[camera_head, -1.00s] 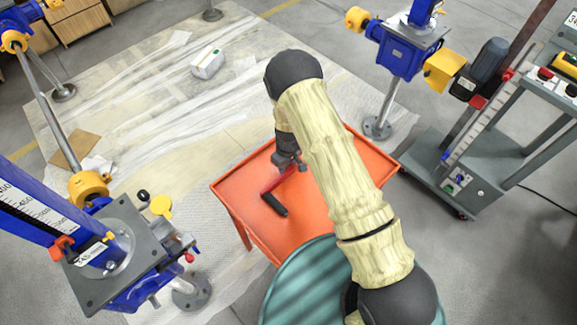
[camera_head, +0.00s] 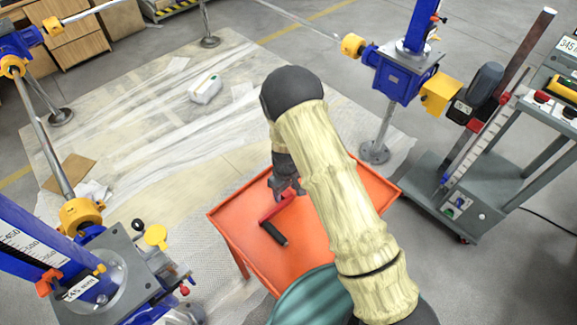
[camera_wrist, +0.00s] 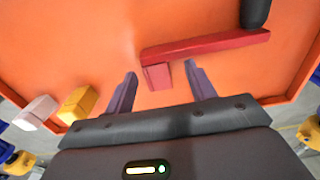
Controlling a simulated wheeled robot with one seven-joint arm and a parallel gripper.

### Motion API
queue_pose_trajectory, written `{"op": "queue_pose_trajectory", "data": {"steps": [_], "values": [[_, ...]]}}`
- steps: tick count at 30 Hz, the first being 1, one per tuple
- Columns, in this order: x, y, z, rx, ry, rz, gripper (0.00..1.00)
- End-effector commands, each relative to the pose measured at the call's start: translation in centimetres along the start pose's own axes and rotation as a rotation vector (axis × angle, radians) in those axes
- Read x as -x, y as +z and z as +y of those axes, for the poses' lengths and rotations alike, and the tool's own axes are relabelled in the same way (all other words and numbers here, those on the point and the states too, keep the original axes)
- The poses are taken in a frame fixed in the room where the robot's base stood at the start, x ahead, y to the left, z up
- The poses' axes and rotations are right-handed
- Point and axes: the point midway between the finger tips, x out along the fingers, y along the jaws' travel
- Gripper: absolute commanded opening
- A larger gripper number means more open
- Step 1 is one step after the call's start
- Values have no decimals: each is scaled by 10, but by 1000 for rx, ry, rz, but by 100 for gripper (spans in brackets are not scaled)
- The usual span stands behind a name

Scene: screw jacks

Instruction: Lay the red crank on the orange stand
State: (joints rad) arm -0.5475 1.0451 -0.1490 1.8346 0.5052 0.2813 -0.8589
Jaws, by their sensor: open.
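The red crank (camera_head: 272,212) lies on the orange stand (camera_head: 237,220), its black handle (camera_head: 273,233) toward the front. In the wrist view the crank's red arm (camera_wrist: 205,47) runs across the orange top, with a red block end (camera_wrist: 156,77) on its near side. My gripper (camera_wrist: 160,82) is open, its two fingers apart with the red block end between them in the picture. Whether the fingers touch it, I cannot tell. In the head view my gripper (camera_head: 287,189) is just above the far end of the crank, which it partly hides.
A teal round surface (camera_head: 310,298) stands at the stand's near side. A blue screw jack (camera_head: 400,70) stands behind right, another (camera_head: 120,270) at front left. A grey trolley (camera_head: 450,190) is on the right. In the wrist view, yellow (camera_wrist: 78,104) and white (camera_wrist: 37,112) pieces show at left.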

Motion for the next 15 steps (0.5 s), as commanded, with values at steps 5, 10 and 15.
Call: {"op": "queue_pose_trajectory", "data": {"steps": [5, 10, 15], "values": [[33, 0, 3, -1, 6, 10, 55], [63, 0, 4, -3, 11, 17, 55], [93, 1, 5, -2, 15, 23, 55]]}}
